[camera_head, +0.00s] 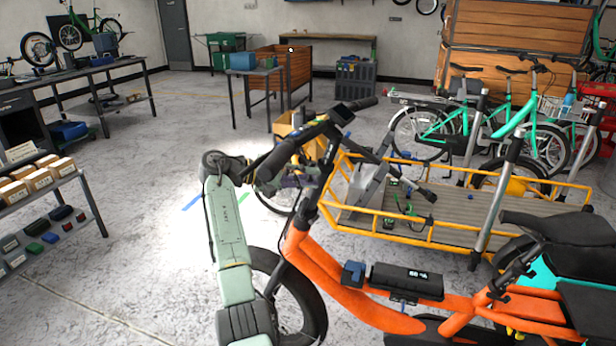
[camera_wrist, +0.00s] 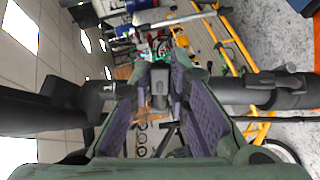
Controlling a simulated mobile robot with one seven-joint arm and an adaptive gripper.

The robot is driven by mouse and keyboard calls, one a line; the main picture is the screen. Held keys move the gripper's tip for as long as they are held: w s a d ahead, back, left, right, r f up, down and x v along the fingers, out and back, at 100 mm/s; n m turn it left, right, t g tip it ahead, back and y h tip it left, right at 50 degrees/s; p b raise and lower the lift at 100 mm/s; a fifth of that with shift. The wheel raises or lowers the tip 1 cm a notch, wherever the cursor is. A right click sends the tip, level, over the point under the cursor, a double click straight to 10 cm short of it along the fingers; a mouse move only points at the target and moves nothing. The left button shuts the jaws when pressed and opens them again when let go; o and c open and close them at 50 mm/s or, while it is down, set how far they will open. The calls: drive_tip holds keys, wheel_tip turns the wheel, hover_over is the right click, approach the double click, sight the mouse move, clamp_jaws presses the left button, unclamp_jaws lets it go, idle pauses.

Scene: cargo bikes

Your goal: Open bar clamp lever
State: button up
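The orange cargo bike (camera_head: 330,290) stands at front centre with its black handlebar (camera_head: 285,150) and stem raised. My gripper (camera_head: 298,180) is at the stem, just below the bar, and is partly hidden there in the head view. In the wrist view my gripper (camera_wrist: 160,75) is open, with purple-padded fingers left and right. A small grey-black piece, seemingly the clamp lever (camera_wrist: 160,84), shows between the fingertips, with narrow gaps to both pads. Contact is not visible. The black bar (camera_wrist: 265,92) crosses behind the fingers. The lever cannot be made out in the head view.
A yellow-railed cargo bed (camera_head: 440,235) lies to the right, with turquoise bikes (camera_head: 450,130) behind. A shelf with small boxes (camera_head: 38,180) stands at left. A workbench (camera_head: 70,78) is at back left. The floor between is mostly clear.

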drive_tip(key=o, duration=0.4)
drive_tip(key=shift+c, duration=0.2)
drive_tip(key=v, duration=1.2)
drive_tip(key=shift+c, duration=0.4)
